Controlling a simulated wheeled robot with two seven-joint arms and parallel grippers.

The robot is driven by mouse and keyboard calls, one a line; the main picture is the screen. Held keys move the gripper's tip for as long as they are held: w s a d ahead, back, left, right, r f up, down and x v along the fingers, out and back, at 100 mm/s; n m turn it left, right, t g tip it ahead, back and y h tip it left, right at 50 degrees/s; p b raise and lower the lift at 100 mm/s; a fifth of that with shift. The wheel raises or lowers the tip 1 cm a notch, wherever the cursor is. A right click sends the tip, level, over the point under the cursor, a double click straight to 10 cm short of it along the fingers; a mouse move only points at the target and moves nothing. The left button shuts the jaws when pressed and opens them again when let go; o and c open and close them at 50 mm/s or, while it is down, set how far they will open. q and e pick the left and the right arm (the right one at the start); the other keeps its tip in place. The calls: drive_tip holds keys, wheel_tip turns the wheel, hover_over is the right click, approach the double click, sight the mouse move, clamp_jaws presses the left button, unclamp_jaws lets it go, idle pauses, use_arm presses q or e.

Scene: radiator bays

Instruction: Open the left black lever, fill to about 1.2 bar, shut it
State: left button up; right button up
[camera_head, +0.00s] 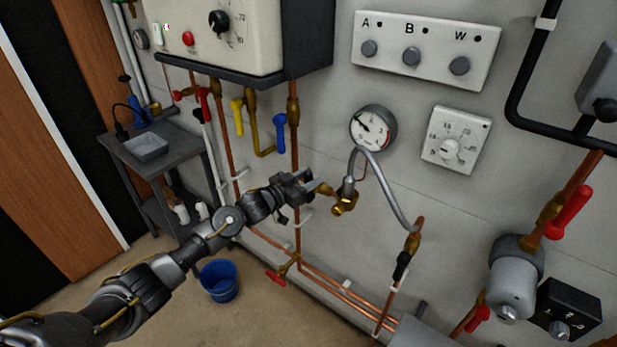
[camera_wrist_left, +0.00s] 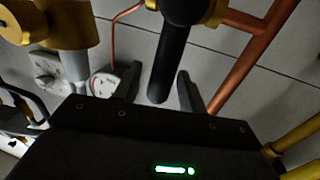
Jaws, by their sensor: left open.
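My left gripper (camera_head: 312,187) is open beside the brass valve (camera_head: 345,204) at the left end of the silver braided hose (camera_head: 387,184). In the left wrist view a black lever (camera_wrist_left: 174,52) hangs from brass fittings into the space between the open fingers (camera_wrist_left: 160,90); I cannot tell whether they touch it. In the head view the gripper mostly hides this lever. Another black lever (camera_head: 402,267) sits below the hose's right end, along the pipe. The round pressure gauge (camera_head: 373,128) is above the hose, needle pointing up-left; its figures are too small to read. My right gripper is not in view.
A dial thermostat (camera_head: 455,140) is right of the gauge. A blue bucket (camera_head: 219,280) and red-handled valve (camera_head: 276,279) are low down.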

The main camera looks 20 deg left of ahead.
use_arm(q)
drive_tip(key=shift+c, duration=0.2)
clamp_jaws()
drive_tip(key=shift+a, duration=0.1)
drive_tip(key=shift+w+a+f+n+t+b, duration=0.2)
drive_tip(key=shift+a+n, duration=0.35)
drive_tip(key=shift+n, duration=0.45)
drive_tip(key=shift+w+a+f+n+t+b, duration=0.2)
drive_tip(key=shift+a+n, duration=0.3)
drive_tip(key=shift+n, duration=0.5)
drive_tip(key=shift+w+a+f+n+t+b, duration=0.1)
drive_tip(key=shift+w+a+n+t, duration=0.15)
drive_tip(key=shift+a+n, duration=0.55)
drive_tip(key=shift+d, duration=0.25)
drive_tip(key=shift+o, duration=0.2)
unclamp_jaws()
